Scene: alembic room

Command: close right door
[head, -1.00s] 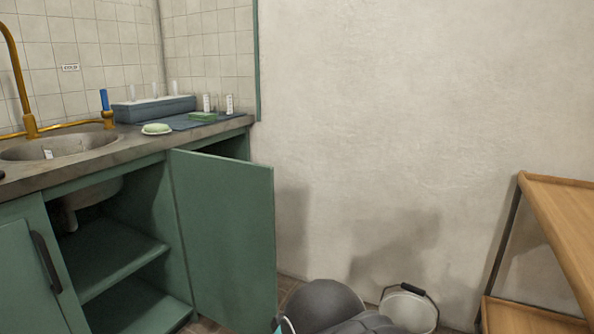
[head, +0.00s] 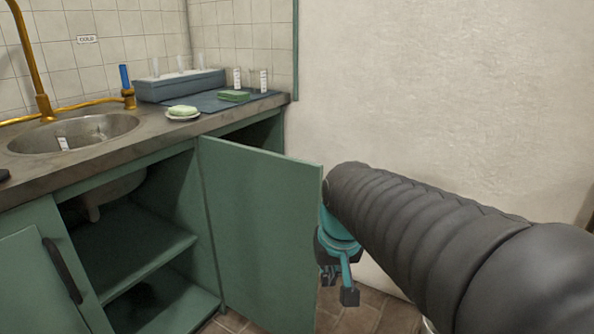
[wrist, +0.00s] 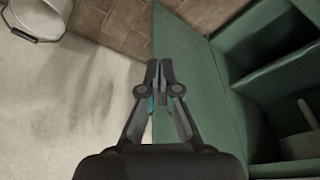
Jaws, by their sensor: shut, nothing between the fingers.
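The right door (head: 262,232) is a green cabinet door under the counter, standing wide open and swung out towards me in the head view. The open cabinet (head: 135,245) with its shelf shows to its left. My gripper (head: 338,288) hangs just right of the door's free edge, pointing down, and is partly hidden behind my arm. In the wrist view my gripper (wrist: 160,66) is shut and empty, with the door (wrist: 190,75) behind and to the right of the fingers. I cannot tell whether the gripper touches the door.
The counter (head: 150,140) holds a sink (head: 75,133), a soap dish (head: 183,113) and a blue-grey box (head: 180,85). A closed left door (head: 40,285) has a dark handle. A white bucket (wrist: 35,18) stands on the tiled floor (wrist: 115,25) by the wall.

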